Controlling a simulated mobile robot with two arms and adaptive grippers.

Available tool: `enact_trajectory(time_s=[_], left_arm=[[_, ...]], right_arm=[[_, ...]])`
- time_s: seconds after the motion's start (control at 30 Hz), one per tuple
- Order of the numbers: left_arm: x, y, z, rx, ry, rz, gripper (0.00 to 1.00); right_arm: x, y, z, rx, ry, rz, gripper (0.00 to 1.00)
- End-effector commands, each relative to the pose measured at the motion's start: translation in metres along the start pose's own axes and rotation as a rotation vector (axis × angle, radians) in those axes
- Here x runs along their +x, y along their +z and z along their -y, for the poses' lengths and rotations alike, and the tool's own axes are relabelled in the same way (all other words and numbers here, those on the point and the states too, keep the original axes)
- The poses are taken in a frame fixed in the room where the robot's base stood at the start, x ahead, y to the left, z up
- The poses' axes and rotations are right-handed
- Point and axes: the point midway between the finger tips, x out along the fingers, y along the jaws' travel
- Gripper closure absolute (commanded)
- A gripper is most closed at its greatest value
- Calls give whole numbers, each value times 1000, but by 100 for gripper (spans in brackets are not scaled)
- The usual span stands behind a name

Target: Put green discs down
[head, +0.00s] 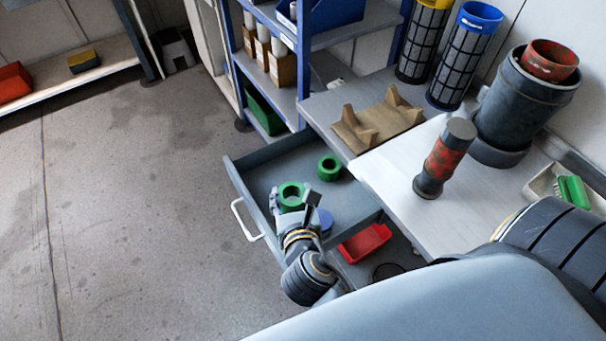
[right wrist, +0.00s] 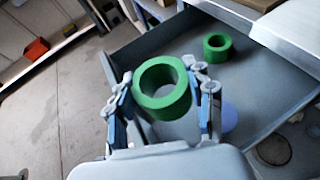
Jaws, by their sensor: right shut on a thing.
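A green disc, ring-shaped with a round hole (right wrist: 162,108), is held between the two fingers of my right gripper (right wrist: 162,90). In the head view the same held disc (head: 291,204) shows at the tip of my right gripper (head: 291,197), over the open drawer (head: 262,172). A second green disc (head: 329,167) lies on the drawer floor towards the back; it also shows in the right wrist view (right wrist: 217,46). I cannot tell whether the held disc touches the drawer floor. A blue round thing (head: 322,221) lies in the drawer, partly hidden by my gripper. My left gripper is not in view.
A red tray (head: 364,243) sits beside the drawer, below the bench. On the bench (head: 395,180) stand a red and dark cylinder (head: 445,158), a brown cradle (head: 376,125) and a brush in a tray (head: 572,190). The drawer floor between the discs is clear.

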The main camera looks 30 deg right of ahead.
Motion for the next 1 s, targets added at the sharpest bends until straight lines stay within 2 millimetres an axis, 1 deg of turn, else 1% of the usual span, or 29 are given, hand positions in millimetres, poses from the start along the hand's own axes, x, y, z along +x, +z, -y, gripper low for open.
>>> enact_trajectory(time_s=[0.03, 0.2, 0.3, 0.4, 0.5, 0.67, 0.73, 0.8, 0.83, 0.9, 1.0], left_arm=[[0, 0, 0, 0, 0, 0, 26], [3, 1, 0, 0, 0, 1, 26], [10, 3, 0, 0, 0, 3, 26], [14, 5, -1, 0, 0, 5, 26], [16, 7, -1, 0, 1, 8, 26], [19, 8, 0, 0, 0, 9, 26], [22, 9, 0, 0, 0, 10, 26], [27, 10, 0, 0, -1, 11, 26], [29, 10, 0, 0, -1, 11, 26], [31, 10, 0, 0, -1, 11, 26], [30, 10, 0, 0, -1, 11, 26]], right_arm=[[16, 2, 2, 0, -2, 5, 78], [62, 0, 5, 0, -3, 3, 78], [85, -15, 7, -1, -2, -1, 78], [103, -24, 8, -1, -2, 0, 78], [114, -30, 8, -1, -1, 0, 78], [124, -35, 9, 0, -2, 0, 78], [133, -42, 10, 1, -2, -2, 78], [136, -56, 10, 2, -1, -5, 78], [138, -59, 10, 1, -2, -4, 78], [140, -65, 9, 1, -1, -3, 78], [141, -66, 9, 1, 0, -1, 78]])
